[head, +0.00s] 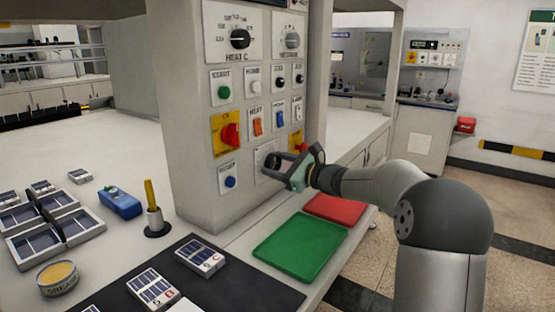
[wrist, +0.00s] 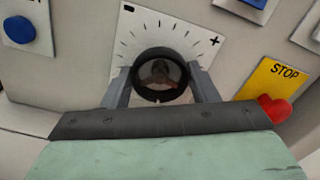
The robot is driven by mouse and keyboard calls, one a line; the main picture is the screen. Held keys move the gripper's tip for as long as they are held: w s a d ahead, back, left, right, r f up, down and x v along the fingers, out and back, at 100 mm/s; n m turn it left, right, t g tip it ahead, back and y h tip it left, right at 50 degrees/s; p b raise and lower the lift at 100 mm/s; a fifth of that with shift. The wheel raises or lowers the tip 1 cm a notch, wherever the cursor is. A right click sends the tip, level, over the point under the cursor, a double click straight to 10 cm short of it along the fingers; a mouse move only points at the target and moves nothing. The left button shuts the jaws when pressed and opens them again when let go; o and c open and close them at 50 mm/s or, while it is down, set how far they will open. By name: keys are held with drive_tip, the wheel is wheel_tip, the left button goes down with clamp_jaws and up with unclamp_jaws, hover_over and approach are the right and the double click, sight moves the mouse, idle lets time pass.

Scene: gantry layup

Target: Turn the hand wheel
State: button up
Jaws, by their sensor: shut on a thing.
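The hand wheel (wrist: 160,56) is a dark round ring on a white plate with tick marks and a plus sign, low on the control panel's front face. In the wrist view the two fingers of my gripper (wrist: 160,88) stand on its left and right sides, shut on it. In the head view my gripper (head: 285,169) reaches the panel from the right, at the white plate (head: 264,154) right of the blue button. The wheel itself is mostly hidden there behind the gripper.
The panel (head: 185,130) carries several knobs, buttons and switches. A red stop knob (wrist: 273,108) on a yellow plate sits close to the gripper's right. A green tray (head: 300,246) and a red tray (head: 335,208) lie below the arm. A black mat (head: 250,288) holds small panel modules.

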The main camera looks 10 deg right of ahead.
drive_tip(key=shift+m, duration=0.3)
drive_tip(key=o, duration=1)
drive_tip(key=shift+c, duration=0.2)
drive_tip(key=v, duration=1.7)
drive_tip(key=shift+s+d, duration=0.2)
drive_tip(key=shift+r, duration=0.1)
